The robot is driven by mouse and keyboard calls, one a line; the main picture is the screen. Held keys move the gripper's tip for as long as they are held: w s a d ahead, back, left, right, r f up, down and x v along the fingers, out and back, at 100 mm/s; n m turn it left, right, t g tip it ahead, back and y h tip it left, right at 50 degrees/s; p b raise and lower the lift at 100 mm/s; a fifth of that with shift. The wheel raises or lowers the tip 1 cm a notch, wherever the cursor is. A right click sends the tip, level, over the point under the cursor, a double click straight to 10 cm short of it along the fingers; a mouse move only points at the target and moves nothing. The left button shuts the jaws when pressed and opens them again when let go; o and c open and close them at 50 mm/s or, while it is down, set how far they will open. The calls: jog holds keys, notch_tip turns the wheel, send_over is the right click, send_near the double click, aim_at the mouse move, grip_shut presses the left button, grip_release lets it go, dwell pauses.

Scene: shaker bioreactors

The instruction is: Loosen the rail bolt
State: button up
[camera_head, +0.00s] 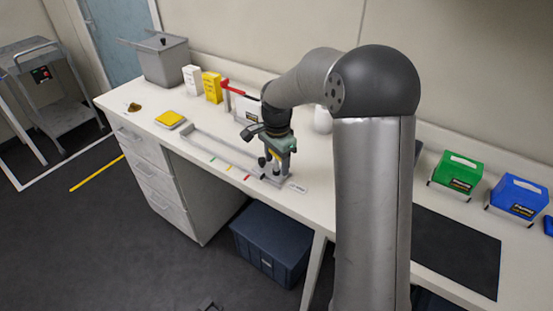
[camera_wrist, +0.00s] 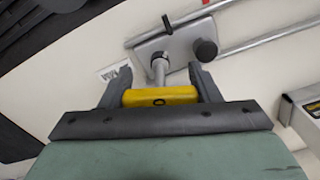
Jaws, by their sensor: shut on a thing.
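My gripper (camera_wrist: 160,92) is shut on a yellow block-shaped handle (camera_wrist: 160,96) in the wrist view. A grey metal shaft with a round head (camera_wrist: 159,66) reaches from the yellow handle to a grey rail clamp plate (camera_wrist: 178,44). The plate also carries a black round knob (camera_wrist: 205,49) and a thin black pin (camera_wrist: 167,23). Whether the shaft's head is seated on a bolt is hard to tell. In the head view my gripper (camera_head: 271,172) points down over the right end of the rail (camera_head: 205,146) on the bench; its fingertips are partly hidden.
The bench (camera_head: 310,190) holds a grey bin (camera_head: 164,62), white and yellow boxes (camera_head: 212,87), a yellow pad (camera_head: 170,119) and coloured marks beside the rail. Green (camera_head: 457,173) and blue (camera_head: 518,195) cases stand at right. A dark blue crate (camera_head: 270,245) is below.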

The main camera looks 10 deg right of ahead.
jog(key=shift+s+a+f+n, duration=0.15)
jog(key=shift+f+n, duration=0.1)
jog(key=shift+n, duration=0.45)
jog(key=n+p, duration=0.1)
jog(key=n, duration=0.3)
jog(key=shift+a+n, duration=0.15)
jog(key=shift+n, duration=0.25)
jog(key=n, duration=0.3)
jog(key=shift+p, duration=0.4)
jog(key=shift+w+n, duration=0.2)
jog(key=shift+n, duration=0.5)
jog(key=c, duration=0.5)
jog(key=shift+s+a+r, duration=0.1)
jog(key=shift+s+a, duration=0.05)
jog(key=shift+a, duration=0.1)
grip_shut()
jog(key=shift+d, duration=0.15)
jog(key=shift+n, duration=0.3)
